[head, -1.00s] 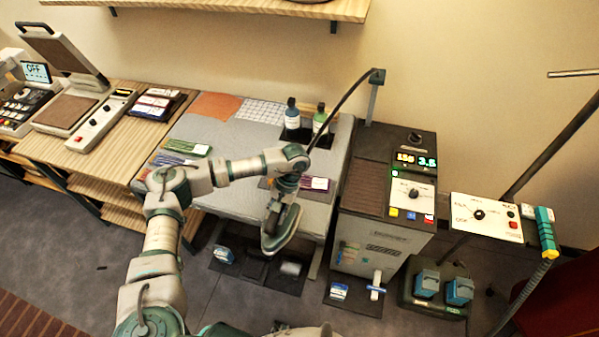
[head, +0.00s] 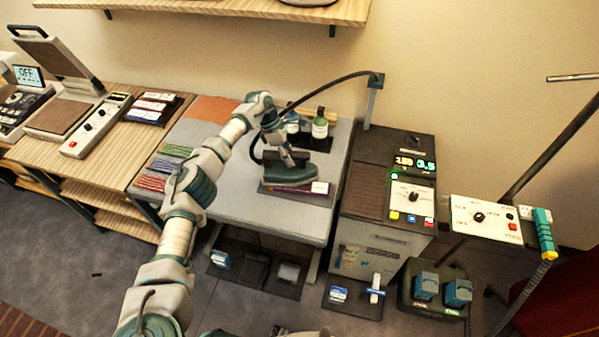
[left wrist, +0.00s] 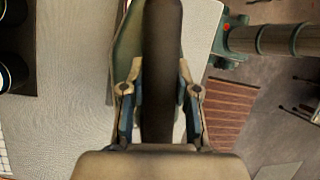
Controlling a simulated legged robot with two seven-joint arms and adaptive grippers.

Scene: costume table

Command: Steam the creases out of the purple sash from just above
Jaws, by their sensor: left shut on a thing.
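The folded purple sash (head: 294,189), with a white label at its right end, lies near the front right of the grey padded table (head: 240,203). My left gripper (head: 289,155) is shut on the handle of a dark green iron (head: 292,174). The iron is over the sash and hides its back part. Its sole looks level; I cannot tell whether it touches the cloth or is slightly above it. The left wrist view shows the dark handle (left wrist: 161,60) between my left fingers (left wrist: 160,85); the sash is hidden there. My right gripper is not in view.
Several folded coloured cloths (head: 165,165) lie along the table's left side. A bottle with a green cap (head: 320,125) stands behind the iron. A black hose (head: 325,85) arcs to a post on the steam station (head: 385,185) at right. The table's front left is clear.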

